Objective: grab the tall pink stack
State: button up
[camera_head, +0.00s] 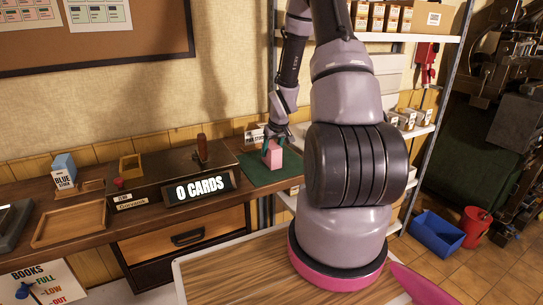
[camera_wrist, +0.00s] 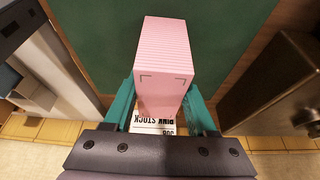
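The tall pink stack (camera_head: 272,156) stands upright on the green mat (camera_head: 262,177) at the right end of the workbench. In the wrist view the pink stack (camera_wrist: 162,60) shows its layered face and a plain end with dark corner marks. My gripper (camera_head: 273,145) reaches down over it from above. In the wrist view the teal fingers of my gripper (camera_wrist: 163,98) lie along both sides of the stack, with no gap visible on either side. I cannot see any lift off the mat. A card reading "PINK STOCK" (camera_wrist: 153,126) shows beyond the stack, partly hidden by the gripper.
A blue stack (camera_head: 64,168) and a wooden tray (camera_head: 68,228) are farther left. A shelf rack post (camera_head: 268,100) rises close behind on the right.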

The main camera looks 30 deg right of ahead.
grip_shut()
jog(key=shift+r, duration=0.1)
